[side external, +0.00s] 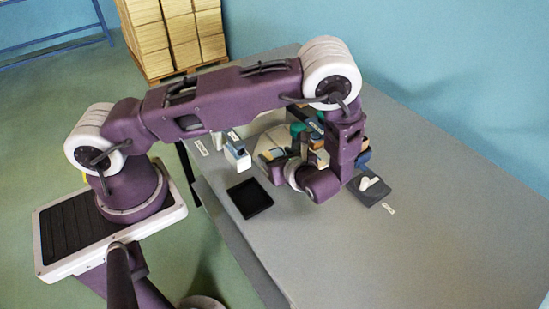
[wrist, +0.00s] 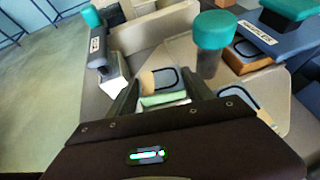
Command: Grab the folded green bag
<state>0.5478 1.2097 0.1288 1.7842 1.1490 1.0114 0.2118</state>
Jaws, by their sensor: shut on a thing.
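In the wrist view, the folded green bag (wrist: 164,100) shows as a light green and whitish folded piece between the two fingers of my gripper (wrist: 163,96). My gripper is shut on it. Only part of the bag shows above the dark gripper body. Just beyond it is a tan piece with a dark loop (wrist: 165,80). In the side view, my wrist and arm cover most of this spot, and I cannot make out the bag there.
A teal-capped post (wrist: 213,45) stands close to the right finger. A blue labelled holder (wrist: 265,38) is at the right. A black square tray (side external: 249,197) lies on the grey table (side external: 420,245), whose front right is clear. Stacked boxes (side external: 172,35) stand behind.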

